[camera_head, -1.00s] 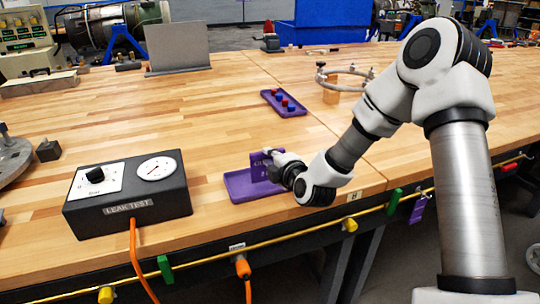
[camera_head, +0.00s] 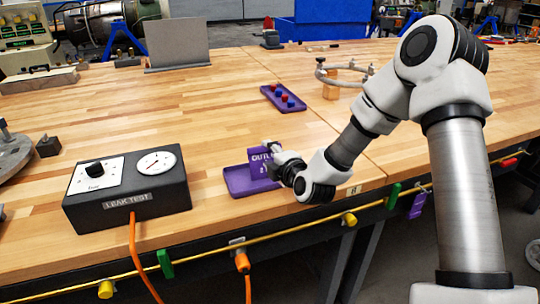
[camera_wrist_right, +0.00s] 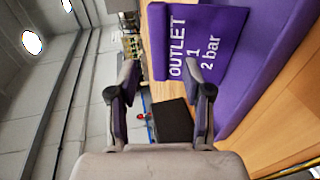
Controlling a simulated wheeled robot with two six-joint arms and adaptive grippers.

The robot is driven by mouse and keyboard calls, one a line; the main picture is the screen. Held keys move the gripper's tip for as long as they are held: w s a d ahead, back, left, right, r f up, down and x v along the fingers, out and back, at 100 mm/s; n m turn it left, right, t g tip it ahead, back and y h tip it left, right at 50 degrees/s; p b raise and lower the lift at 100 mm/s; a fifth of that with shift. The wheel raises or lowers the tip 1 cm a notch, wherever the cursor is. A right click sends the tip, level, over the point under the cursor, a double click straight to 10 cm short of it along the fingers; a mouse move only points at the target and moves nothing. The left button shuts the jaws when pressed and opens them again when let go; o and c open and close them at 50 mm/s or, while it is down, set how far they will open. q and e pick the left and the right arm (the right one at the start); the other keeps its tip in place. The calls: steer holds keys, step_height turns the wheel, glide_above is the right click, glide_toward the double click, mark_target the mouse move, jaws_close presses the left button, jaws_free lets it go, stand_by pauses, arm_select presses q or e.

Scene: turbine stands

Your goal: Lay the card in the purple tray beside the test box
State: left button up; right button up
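The purple card (camera_head: 262,164), lettered OUTLET 1 2 bar, stands tilted within the purple tray (camera_head: 236,182), its lettered face showing. The tray lies right of the black leak test box (camera_head: 160,203). My right gripper (camera_head: 274,152) is at the card's upper right edge. In the right wrist view, its fingers (camera_wrist_right: 164,95) are wide apart, with nothing seen clamped between them. There the card (camera_wrist_right: 208,50) shows partly behind one finger, beside the tray (camera_wrist_right: 275,70). Whether finger and card touch, I cannot tell. My left gripper is out of view.
A small purple tray with red and blue pieces (camera_head: 274,99) lies farther back. A ring fixture (camera_head: 343,75) stands behind it. A grey plate stand (camera_head: 178,47) is at the back left. An orange cable (camera_head: 136,250) hangs off the front edge. The wood between is clear.

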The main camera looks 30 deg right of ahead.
steer(key=shift+o, duration=0.9)
steer(key=shift+s+a+r+p, duration=0.1)
steer(key=shift+s+r+p, duration=0.15)
steer(key=shift+s+p, duration=0.3)
steer(key=p+v, duration=0.2)
steer(key=v, duration=0.4)
steer(key=shift+f, duration=0.15)
steer(key=shift+w, duration=0.1)
